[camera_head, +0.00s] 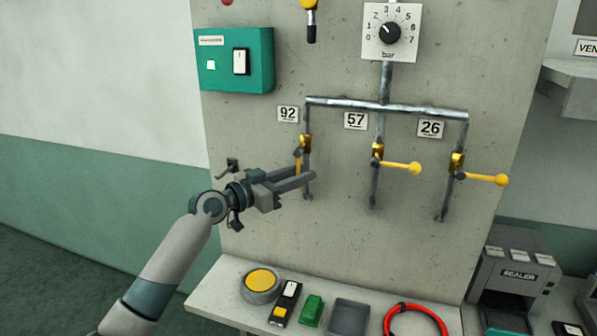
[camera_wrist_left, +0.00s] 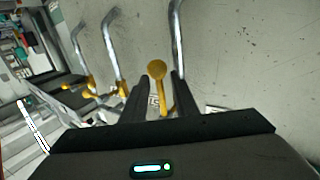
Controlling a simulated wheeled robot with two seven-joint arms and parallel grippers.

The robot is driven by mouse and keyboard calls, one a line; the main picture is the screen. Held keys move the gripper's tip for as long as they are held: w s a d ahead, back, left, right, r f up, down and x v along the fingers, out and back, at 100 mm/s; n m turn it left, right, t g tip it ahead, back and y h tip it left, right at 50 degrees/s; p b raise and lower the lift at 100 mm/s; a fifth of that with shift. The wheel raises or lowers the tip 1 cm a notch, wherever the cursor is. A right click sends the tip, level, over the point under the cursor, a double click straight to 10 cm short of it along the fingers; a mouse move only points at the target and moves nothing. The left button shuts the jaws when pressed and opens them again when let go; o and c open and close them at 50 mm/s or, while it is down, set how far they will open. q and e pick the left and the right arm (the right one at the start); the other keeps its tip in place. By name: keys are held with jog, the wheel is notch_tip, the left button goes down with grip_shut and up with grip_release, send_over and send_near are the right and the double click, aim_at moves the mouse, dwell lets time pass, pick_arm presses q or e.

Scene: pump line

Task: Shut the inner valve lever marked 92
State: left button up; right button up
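The valve marked 92 (camera_head: 305,142) is on the leftmost branch of the pipe, beside its number plate (camera_head: 288,114). Its yellow lever (camera_head: 298,166) points down, nearly along the pipe, and is partly hidden by my left gripper. My left gripper (camera_head: 308,178) is at the lower part of this lever, close to the panel. In the left wrist view the yellow lever with its ball end (camera_wrist_left: 157,70) stands between my two dark fingers (camera_wrist_left: 161,84), which are apart with gaps beside it. My right gripper is not in view.
Valves 57 and 26 have yellow levers (camera_head: 402,168) (camera_head: 486,179) sticking out to the right. A green switch box (camera_head: 262,60) and a dial (camera_head: 390,33) are above. A shelf below holds a yellow button (camera_head: 261,281), a grey tray (camera_head: 349,317) and a red ring (camera_head: 415,308).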

pick_arm(q)
jog(key=shift+c, duration=0.3)
grip_shut()
dwell(1.2)
